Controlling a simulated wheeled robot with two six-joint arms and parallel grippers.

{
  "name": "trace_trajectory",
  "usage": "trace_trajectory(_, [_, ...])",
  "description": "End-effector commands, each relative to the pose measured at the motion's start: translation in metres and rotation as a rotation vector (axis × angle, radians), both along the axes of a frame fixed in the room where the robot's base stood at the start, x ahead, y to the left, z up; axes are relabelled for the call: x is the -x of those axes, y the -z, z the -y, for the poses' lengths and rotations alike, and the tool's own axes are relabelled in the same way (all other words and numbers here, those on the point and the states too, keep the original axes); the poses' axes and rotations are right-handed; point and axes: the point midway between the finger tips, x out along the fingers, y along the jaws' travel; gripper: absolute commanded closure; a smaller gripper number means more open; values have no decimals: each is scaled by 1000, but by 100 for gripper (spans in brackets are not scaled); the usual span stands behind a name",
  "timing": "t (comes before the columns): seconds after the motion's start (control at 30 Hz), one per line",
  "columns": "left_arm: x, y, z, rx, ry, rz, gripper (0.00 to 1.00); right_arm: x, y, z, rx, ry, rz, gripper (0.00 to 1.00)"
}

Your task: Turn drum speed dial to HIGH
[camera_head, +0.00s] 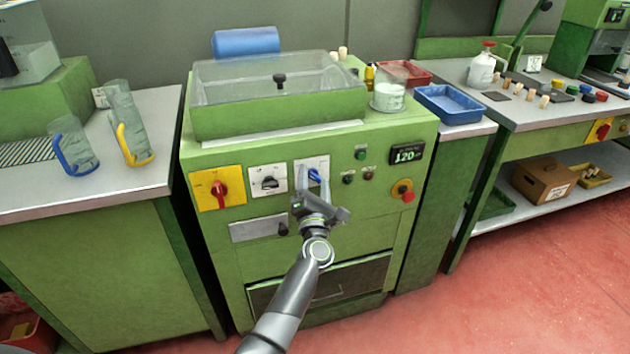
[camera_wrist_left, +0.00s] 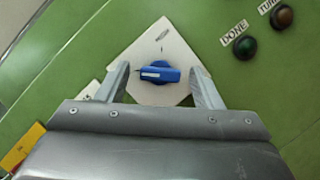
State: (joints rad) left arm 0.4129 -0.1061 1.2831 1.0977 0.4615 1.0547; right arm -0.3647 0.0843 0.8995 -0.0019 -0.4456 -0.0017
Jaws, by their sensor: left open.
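The blue dial (camera_head: 314,174) sits on a white plate (camera_head: 303,166) on the front panel of the green machine, to the right of a black dial (camera_head: 269,183). It also shows in the left wrist view as a blue knob (camera_wrist_left: 158,73) with a white mark towards its left end. My left gripper (camera_head: 313,186) is in front of the blue dial. Its fingers (camera_wrist_left: 161,84) are open, one on each side of the knob, with gaps between them and it. The plate's lettering is too small to read. My right gripper is not in view.
A red switch on a yellow plate (camera_head: 218,189), a black knob (camera_head: 283,229) and a red stop button (camera_head: 408,196) are on the same panel. A display (camera_head: 406,153) reads 120. A beaker (camera_head: 389,92) and a blue tray (camera_head: 449,104) stand to the upper right.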

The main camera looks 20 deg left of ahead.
Motion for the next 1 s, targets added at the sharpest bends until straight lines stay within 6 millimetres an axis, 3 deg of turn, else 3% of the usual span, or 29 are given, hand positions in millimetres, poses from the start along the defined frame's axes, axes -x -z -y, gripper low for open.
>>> trace_trajectory(0.07, [0, 0, 0, 0, 0, 0, 40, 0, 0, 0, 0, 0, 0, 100])
trace_trajectory(0.4, [0, 0, 0, 0, 0, 0, 84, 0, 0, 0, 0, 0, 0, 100])
trace_trajectory(0.7, [0, -2, 0, -29, 0, -22, 85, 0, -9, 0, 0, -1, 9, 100])
trace_trajectory(1.0, [1, -8, -1, -181, 0, -126, 85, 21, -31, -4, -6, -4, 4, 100])
